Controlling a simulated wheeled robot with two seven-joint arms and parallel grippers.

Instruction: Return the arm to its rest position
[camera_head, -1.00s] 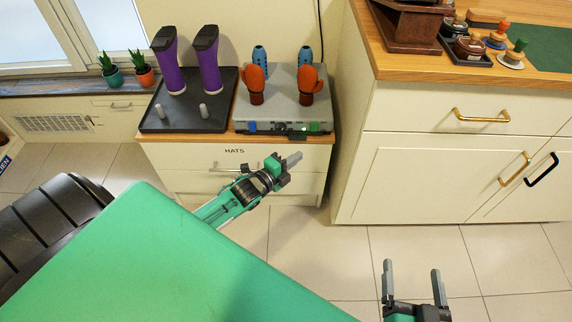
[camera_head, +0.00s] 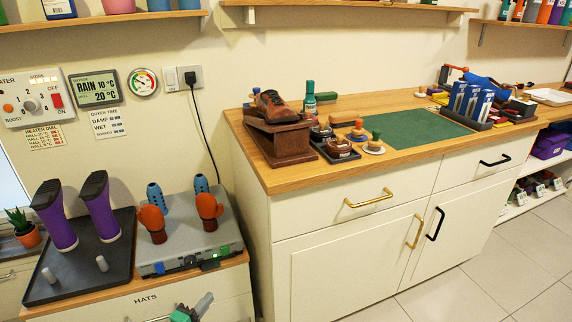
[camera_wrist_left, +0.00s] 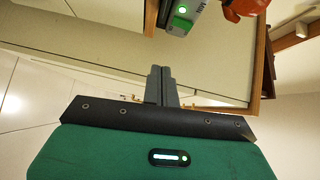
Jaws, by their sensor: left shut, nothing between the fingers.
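My left gripper (camera_head: 204,302) shows at the bottom edge of the head view, in front of the hats cabinet (camera_head: 148,304). Only its end is in the picture; the rest of the arm is out of view. In the left wrist view, its two grey fingers (camera_wrist_left: 161,85) are together with nothing between them. My right gripper is not in view.
A boot dryer with orange gloves (camera_head: 183,257) and a black tray (camera_head: 70,278) with purple boots stand on the hats cabinet. A wooden counter (camera_head: 290,178) with a brown shoe on a stand is to the right. Tiled floor (camera_head: 455,292) is open at lower right.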

